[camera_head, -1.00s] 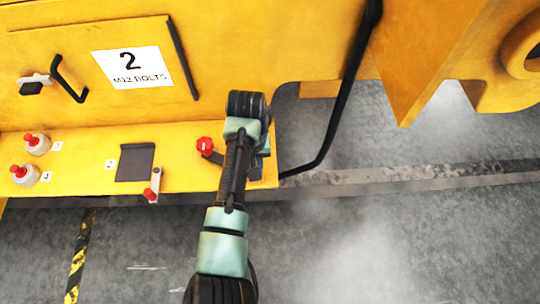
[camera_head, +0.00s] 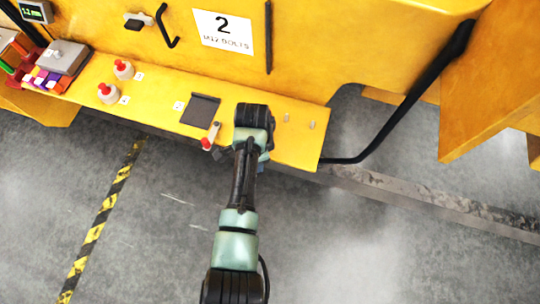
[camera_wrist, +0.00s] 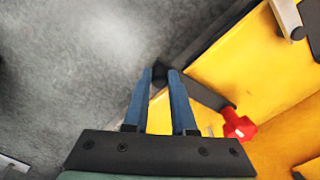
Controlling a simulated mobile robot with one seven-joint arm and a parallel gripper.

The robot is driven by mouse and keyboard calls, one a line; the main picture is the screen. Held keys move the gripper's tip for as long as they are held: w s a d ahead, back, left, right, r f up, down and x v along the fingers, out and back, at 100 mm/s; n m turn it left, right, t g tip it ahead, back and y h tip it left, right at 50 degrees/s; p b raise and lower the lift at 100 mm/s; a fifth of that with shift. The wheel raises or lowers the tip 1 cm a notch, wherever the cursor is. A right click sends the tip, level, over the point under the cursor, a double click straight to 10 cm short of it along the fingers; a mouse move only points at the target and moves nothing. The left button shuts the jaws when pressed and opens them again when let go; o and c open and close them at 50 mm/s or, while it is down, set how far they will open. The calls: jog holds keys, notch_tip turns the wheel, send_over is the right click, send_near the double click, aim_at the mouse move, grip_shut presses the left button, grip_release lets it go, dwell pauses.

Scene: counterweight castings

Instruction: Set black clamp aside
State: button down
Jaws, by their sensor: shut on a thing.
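The black clamp (camera_wrist: 207,94) shows in the wrist view as a dark bar with a red knob (camera_wrist: 239,123) at its right end. My gripper (camera_wrist: 160,73) has its two blue fingers shut on the clamp's dark other end. The clamp is by the front edge of the yellow ledge (camera_wrist: 275,88), with grey floor to the left. I cannot tell whether it touches the ledge. In the head view my arm hides most of the gripper and clamp over the right part of the ledge (camera_head: 292,148).
A pale lever with a red tip (camera_head: 210,137) and a dark pad (camera_head: 200,110) are just left of my arm. A black curved bar (camera_head: 410,98) rises at right.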

jog(key=shift+w+a+r+m, duration=0.1)
jog(key=shift+w+a+m, duration=0.1)
jog(key=shift+a+m, duration=0.45)
jog(key=shift+w+a+m, duration=0.15)
jog(key=shift+a+m, duration=0.4)
jog(key=shift+a, duration=0.2)
jog(key=c, duration=0.7)
grip_release()
notch_tip(320, 180, up, 13)
jog(key=shift+s+b, duration=0.1)
jog(key=shift+b, duration=0.4)
